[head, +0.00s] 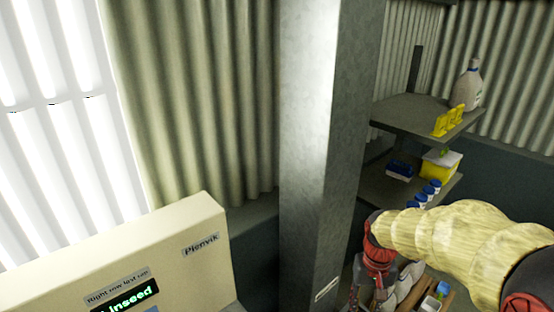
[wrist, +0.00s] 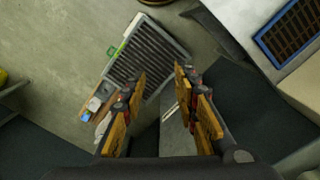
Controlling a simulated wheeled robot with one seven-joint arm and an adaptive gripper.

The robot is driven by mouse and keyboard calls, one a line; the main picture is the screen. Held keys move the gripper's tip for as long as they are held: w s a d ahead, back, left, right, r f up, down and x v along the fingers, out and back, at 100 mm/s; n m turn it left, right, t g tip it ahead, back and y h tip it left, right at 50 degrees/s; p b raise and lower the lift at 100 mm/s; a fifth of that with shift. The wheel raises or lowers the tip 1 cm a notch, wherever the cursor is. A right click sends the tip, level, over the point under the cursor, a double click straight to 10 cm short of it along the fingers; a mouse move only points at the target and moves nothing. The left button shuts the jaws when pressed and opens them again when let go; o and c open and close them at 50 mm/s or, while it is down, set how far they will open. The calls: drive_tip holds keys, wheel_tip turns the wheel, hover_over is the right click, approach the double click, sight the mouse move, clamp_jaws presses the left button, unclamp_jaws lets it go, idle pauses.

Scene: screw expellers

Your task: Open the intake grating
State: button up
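In the wrist view, a grey slatted grating (wrist: 148,55) in a pale frame lies below and beyond my gripper (wrist: 160,76). A green piece (wrist: 113,50) is at its left edge. A second, dark grating with a blue frame (wrist: 290,30) sits in a pale surface at the top right. I cannot tell which is the intake grating. My gripper's orange-padded fingers are apart with nothing between them; contact with the near grating cannot be judged. In the head view, my gripper is at the bottom, partly cut off, and neither grating can be made out clearly.
A beige machine box (head: 150,262) with a lit display reading "linseed" stands at the lower left. A grey metal column (head: 320,150) rises mid-view. Shelves (head: 425,115) behind my arm hold a jug (head: 468,85), yellow items and blue-capped bottles. Bare floor (wrist: 50,50) shows at left.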

drive_tip(key=s+a+r+t, duration=0.2)
drive_tip(key=s+r+t, duration=0.1)
drive_tip(key=s+r, duration=0.4)
drive_tip(key=s+a+r+n+t+b, duration=0.1)
drive_tip(key=s+a+r+t, duration=0.1)
drive_tip(key=s+r, duration=0.5)
drive_tip(key=shift+s+n+t, duration=0.3)
drive_tip(key=shift+s+t, duration=0.1)
drive_tip(key=shift+s, duration=0.8)
drive_tip(key=shift+f, duration=0.1)
